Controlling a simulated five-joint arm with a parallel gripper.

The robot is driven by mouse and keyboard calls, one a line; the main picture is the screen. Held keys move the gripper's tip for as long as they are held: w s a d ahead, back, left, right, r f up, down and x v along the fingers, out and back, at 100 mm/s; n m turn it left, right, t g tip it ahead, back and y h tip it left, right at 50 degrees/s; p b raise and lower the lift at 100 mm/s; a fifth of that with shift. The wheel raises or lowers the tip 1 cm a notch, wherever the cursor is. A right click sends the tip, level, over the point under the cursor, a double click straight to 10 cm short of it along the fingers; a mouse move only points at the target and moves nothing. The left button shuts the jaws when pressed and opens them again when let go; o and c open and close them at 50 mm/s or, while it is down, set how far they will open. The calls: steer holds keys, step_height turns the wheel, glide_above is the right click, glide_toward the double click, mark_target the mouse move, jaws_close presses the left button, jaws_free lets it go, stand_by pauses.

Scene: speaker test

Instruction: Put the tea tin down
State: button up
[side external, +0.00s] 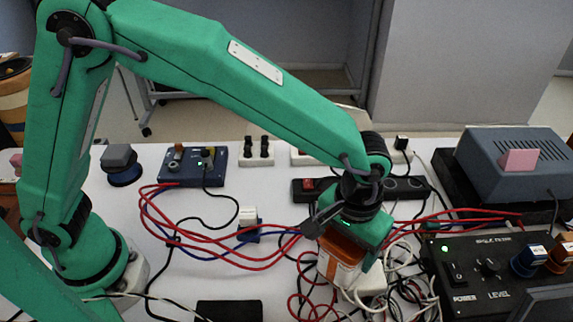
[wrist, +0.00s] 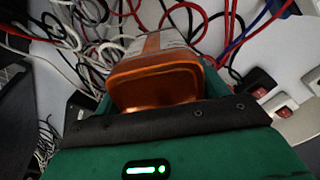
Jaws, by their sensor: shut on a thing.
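The tea tin (side external: 342,258) is an orange and white box, seen low and right of the middle in the side view. My gripper (side external: 349,238) points down and is shut on it, with its green jaws around the upper part. In the wrist view, the tin (wrist: 156,82) shows its orange end between the jaws, above the dark front edge of my gripper. The tin is among cables, and its underside is hidden. I cannot tell whether it touches the table.
Red cables (side external: 215,238) and tangled white and black cables surround the tin. A power strip (side external: 310,189) lies behind my gripper. A black box with knobs (side external: 475,270) stands at right, with a grey device (side external: 515,160) behind it. The white table (side external: 120,205) has bare room at left.

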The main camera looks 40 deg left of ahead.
steer(key=shift+f, duration=2)
steer(key=shift+f, duration=0.1)
steer(key=o, duration=1.1)
step_height(320, 180, up, 12)
steer(key=shift+r, duration=0.1)
